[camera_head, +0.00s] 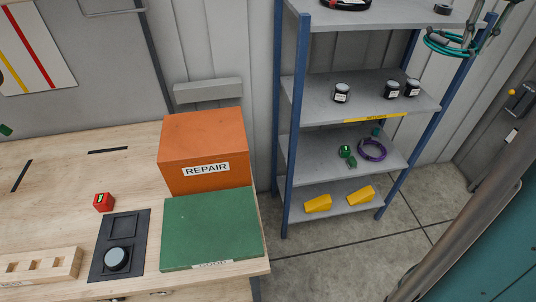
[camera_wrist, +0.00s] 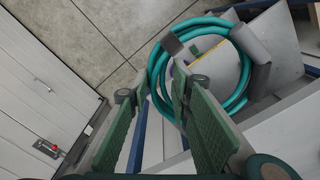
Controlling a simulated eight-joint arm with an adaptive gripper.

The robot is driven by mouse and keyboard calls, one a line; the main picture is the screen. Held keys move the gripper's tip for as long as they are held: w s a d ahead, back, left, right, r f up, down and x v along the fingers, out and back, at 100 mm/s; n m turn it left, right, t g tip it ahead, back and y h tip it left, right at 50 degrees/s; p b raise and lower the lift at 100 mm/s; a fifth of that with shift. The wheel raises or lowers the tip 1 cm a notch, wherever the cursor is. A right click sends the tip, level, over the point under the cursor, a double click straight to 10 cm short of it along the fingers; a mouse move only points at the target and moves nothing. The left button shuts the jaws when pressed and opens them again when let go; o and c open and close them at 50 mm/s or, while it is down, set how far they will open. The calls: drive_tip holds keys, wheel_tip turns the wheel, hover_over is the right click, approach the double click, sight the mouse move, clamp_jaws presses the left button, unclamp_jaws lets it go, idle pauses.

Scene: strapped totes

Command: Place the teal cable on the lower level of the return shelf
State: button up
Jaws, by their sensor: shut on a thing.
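My gripper (camera_head: 484,36) is at the upper right in the head view, beside the right end of the shelf's upper part. It is shut on the teal cable (camera_head: 447,44), a coil hanging to the left of the fingers. In the wrist view the teal cable (camera_wrist: 242,95) is a loop with grey wraps, and its near side runs by the tips of my gripper's green-padded fingers (camera_wrist: 160,82). The grey shelf with blue posts (camera_head: 297,110) has several levels. A yellow label strip (camera_head: 376,118) is on one level's front edge; its text is too small to read.
Dark jars (camera_head: 342,92) stand on the labelled level. A purple cable coil (camera_head: 372,150) and green items (camera_head: 347,155) lie one level below. Yellow pieces (camera_head: 318,203) are on the bottom level. An orange REPAIR box (camera_head: 200,135) and green box (camera_head: 212,225) stand on the wooden bench.

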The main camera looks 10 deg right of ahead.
wheel_tip(320, 180, up, 8)
drive_tip(key=shift+f, duration=0.25)
drive_tip(key=w+a+r+n+p, duration=0.1)
drive_tip(key=w+a+n, duration=0.15)
drive_tip(key=a, duration=1.85)
drive_tip(key=w+a+r+n+p, duration=0.1)
drive_tip(key=w+a, duration=0.3)
drive_tip(key=a, duration=1.7)
drive_tip(key=s+a+n, duration=0.1)
drive_tip(key=s+a, duration=0.3)
drive_tip(key=a, duration=0.6)
drive_tip(key=s+a+n, duration=0.1)
drive_tip(key=s+a, duration=0.3)
drive_tip(key=a, duration=0.6)
drive_tip(key=s+a+f+n+p, duration=0.2)
drive_tip(key=s+a, duration=1.2)
drive_tip(key=a, duration=0.2)
wheel_tip(320, 180, down, 41)
drive_tip(key=shift+s+r, duration=0.2)
drive_tip(key=shift+s, duration=0.05)
drive_tip(key=shift+n, duration=0.25)
drive_tip(key=shift+f+b, duration=0.35)
drive_tip(key=shift+f, duration=2.55)
